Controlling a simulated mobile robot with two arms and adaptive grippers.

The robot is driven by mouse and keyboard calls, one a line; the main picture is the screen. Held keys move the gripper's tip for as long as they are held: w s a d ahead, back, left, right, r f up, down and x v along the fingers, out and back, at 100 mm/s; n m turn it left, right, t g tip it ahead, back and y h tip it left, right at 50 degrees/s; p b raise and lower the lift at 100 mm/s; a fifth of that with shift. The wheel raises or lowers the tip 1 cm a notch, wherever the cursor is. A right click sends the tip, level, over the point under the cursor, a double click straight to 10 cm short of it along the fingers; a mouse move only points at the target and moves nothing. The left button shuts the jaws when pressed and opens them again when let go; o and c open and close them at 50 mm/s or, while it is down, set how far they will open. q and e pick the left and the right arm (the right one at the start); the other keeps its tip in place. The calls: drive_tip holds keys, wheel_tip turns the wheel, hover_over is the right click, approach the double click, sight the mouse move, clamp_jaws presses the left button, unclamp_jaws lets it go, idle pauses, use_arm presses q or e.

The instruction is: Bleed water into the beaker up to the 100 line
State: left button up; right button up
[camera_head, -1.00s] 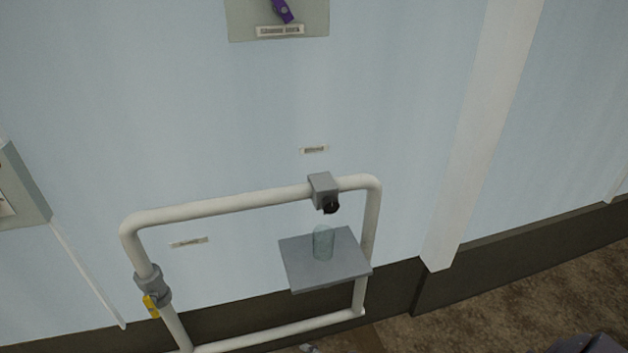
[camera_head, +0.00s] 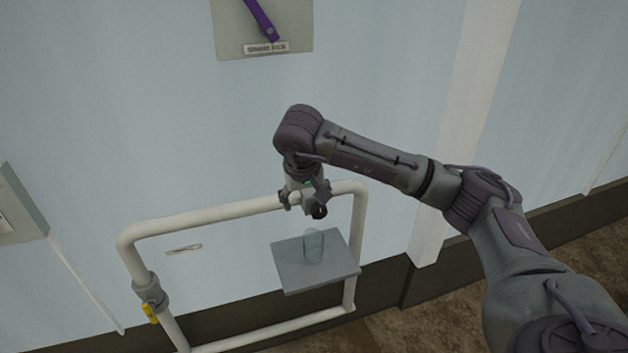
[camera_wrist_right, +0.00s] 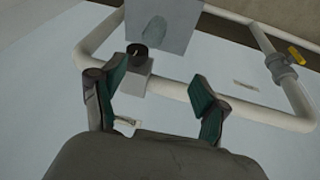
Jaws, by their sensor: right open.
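The clear beaker (camera_head: 314,246) stands upright on a small grey shelf (camera_head: 331,279); no water or 100 line can be made out in it. Above it, a grey block with a black round knob or outlet (camera_head: 320,212) sits on the white pipe. My right gripper (camera_head: 305,198) is at this block, pointing down. In the right wrist view my right gripper (camera_wrist_right: 155,77) is open and empty. The grey block (camera_wrist_right: 135,72) and black part (camera_wrist_right: 137,52) appear between its fingers, closer to the left one; contact cannot be told. The left gripper is out of view.
The white pipe loop (camera_head: 200,212) carries a yellow-handled valve (camera_head: 150,312) at left. A purple lever (camera_head: 262,20) is on a labelled plate above. A grey box (camera_head: 20,205) is at the left edge. A pale post (camera_head: 465,130) stands at right, behind my arm.

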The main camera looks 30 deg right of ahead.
sight(317, 211)
drive_tip(key=shift+n+h, duration=0.3)
drive_tip(key=shift+h, duration=0.4)
drive_tip(key=p+x, duration=0.1)
drive_tip(key=x, duration=0.3)
drive_tip(key=d+p+x, duration=0.1)
drive_tip(key=x, duration=0.3)
drive_tip(key=w+d+r+p+x, duration=0.1)
drive_tip(key=x, duration=0.3)
drive_tip(key=shift+d+f, duration=0.1)
drive_tip(key=shift+d, duration=0.1)
drive_tip(key=c, duration=1.2)
drive_tip(key=shift+a+h, duration=0.2)
drive_tip(key=shift+h, duration=0.2)
drive_tip(key=shift+f+n+h, duration=0.1)
drive_tip(key=shift+n+h, duration=0.3)
drive_tip(key=shift+h, duration=1)
